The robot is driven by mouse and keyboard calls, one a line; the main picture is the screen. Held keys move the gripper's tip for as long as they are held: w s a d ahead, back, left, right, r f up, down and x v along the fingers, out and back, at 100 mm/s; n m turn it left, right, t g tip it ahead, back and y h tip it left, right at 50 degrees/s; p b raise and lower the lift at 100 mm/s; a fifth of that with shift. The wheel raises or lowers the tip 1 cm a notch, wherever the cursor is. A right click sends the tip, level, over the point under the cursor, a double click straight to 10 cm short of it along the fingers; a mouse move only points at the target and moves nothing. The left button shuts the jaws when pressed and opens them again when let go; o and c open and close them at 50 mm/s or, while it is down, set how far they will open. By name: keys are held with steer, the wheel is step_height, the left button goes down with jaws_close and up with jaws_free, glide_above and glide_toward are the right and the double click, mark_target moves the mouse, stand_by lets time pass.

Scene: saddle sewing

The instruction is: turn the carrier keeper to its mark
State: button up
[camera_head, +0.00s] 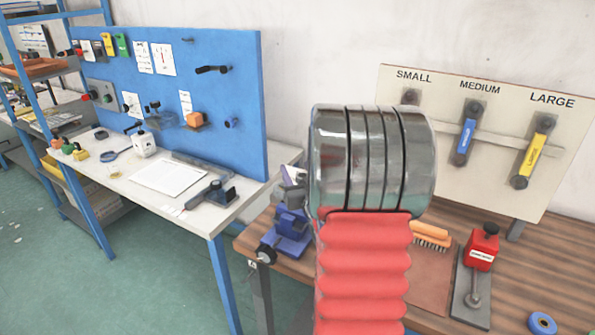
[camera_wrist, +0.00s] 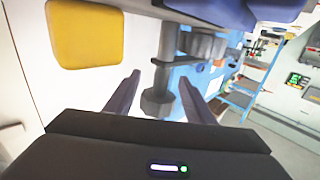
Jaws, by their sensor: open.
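In the wrist view my gripper (camera_wrist: 160,80) is open, with its two dark fingers spread apart. A dark grey-blue post with a wider faceted end (camera_wrist: 158,100) shows between the fingers, and I see no finger closed on it. It hangs from a grey and blue fixture (camera_wrist: 195,45). This may be the carrier keeper, but I cannot tell for sure, and I cannot make out a mark. In the head view my arm hides my gripper. A blue device with a dark knob (camera_head: 291,225) stands on the wooden bench, partly hidden by my arm.
The wooden bench (camera_head: 520,260) holds a brush (camera_head: 431,236), a red block with a lever (camera_head: 481,250) and a blue ring (camera_head: 542,324). A board with small, medium and large handles (camera_head: 480,130) stands behind. A blue tool panel (camera_head: 215,80) stands left. A yellow patch (camera_wrist: 85,33) is near my gripper.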

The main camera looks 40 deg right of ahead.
steer(key=shift+s, duration=0.1)
steer(key=shift+c, duration=0.3)
jaws_close()
stand_by(0.4)
